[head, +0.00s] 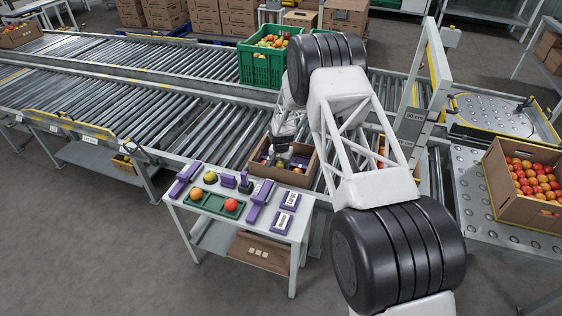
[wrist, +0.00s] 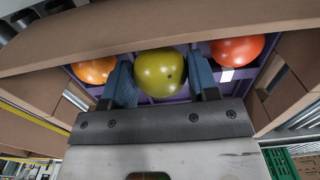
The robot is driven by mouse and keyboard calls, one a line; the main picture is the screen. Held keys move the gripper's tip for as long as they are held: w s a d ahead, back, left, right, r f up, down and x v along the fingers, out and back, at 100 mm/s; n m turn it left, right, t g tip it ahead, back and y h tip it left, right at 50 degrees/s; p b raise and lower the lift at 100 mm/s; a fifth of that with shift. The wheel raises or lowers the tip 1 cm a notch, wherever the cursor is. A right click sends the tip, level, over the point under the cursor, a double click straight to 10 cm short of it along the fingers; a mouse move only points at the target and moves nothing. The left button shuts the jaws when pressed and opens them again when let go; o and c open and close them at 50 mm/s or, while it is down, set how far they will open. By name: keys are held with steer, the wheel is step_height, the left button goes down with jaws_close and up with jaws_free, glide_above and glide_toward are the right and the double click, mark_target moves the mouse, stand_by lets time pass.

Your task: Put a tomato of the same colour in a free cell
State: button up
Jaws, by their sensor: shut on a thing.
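A yellow-green tomato (wrist: 160,75) is between the two blue fingers of my gripper (wrist: 163,82), which is shut on it. In the wrist view, the tomato is at the purple insert (wrist: 225,75) of a cardboard box, between an orange tomato (wrist: 93,70) on the left and a red tomato (wrist: 238,49) on the right. I cannot tell whether it rests in a cell. In the head view, my gripper (head: 281,152) is down inside the open cardboard box (head: 300,180) and mostly hides its contents.
The white table (head: 205,207) bears a green tray (head: 215,203) and several purple items (head: 262,191). Roller conveyors (head: 110,95) run behind. A green crate (head: 258,68) and a box of red tomatoes (head: 510,208) stand farther off. The box walls are close around my gripper.

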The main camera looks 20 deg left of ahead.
steer(key=shift+f, duration=0.4)
stand_by(0.3)
steer(key=o, duration=0.8)
steer(key=c, duration=0.3)
steer(key=shift+c, duration=0.2)
steer(key=shift+r, duration=2.95)
